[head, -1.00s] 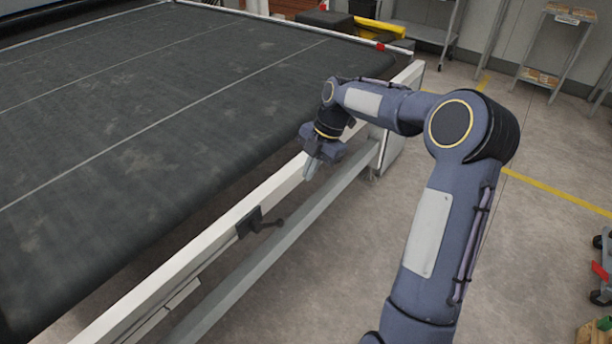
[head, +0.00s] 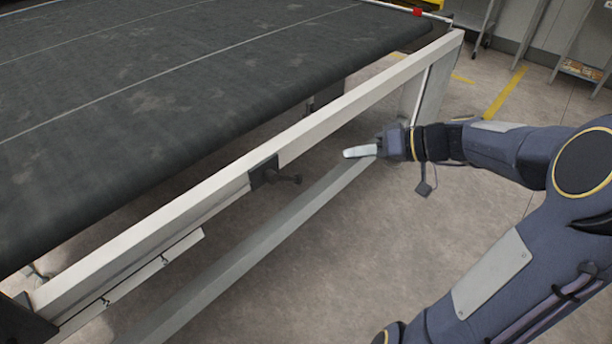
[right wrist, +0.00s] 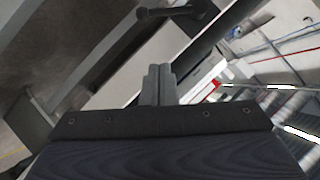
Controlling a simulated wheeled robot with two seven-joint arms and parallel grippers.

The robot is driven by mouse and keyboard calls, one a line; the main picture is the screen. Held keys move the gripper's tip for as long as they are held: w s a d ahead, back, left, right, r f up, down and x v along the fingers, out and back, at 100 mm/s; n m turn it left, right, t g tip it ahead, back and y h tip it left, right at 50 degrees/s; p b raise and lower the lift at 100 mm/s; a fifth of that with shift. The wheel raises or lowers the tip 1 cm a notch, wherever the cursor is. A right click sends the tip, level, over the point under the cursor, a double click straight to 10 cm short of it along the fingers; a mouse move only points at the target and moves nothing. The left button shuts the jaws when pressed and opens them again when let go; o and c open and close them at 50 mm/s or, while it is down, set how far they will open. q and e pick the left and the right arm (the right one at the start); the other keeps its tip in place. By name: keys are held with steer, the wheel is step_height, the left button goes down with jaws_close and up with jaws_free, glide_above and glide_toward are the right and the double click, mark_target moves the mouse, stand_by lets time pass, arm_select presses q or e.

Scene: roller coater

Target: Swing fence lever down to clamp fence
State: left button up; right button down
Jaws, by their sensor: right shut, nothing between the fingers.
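The fence lever (head: 284,178) is a short dark arm with a knob at its end. It sticks out from a dark bracket plate (head: 263,171) on the side of the white rail (head: 215,187), pointing right and roughly level in the head view. In the right wrist view the lever (right wrist: 168,12) shows at the top, beyond my fingertips. My right gripper (head: 348,153) is shut and empty. It points left towards the lever, to the right of the knob and apart from it. It also shows in the right wrist view (right wrist: 158,72). My left gripper is out of view.
A large dark conveyor belt (head: 160,95) lies behind the white rail. A grey lower beam (head: 255,248) runs along below the rail. Open concrete floor (head: 390,240) lies at the right. A metal rack (head: 580,60) stands far back at right.

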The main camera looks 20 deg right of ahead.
mark_target(285, 178)
steer(key=s+f+b+x, duration=0.1)
steer(key=s+f+x, duration=0.1)
steer(key=x, duration=1)
steer(key=shift+w+a, duration=0.2)
steer(key=shift+a, duration=0.45)
steer(key=shift+f, duration=0.15)
steer(key=shift+a+f+b, duration=0.1)
steer(key=shift+f+b, duration=0.15)
steer(key=shift+b, duration=0.45)
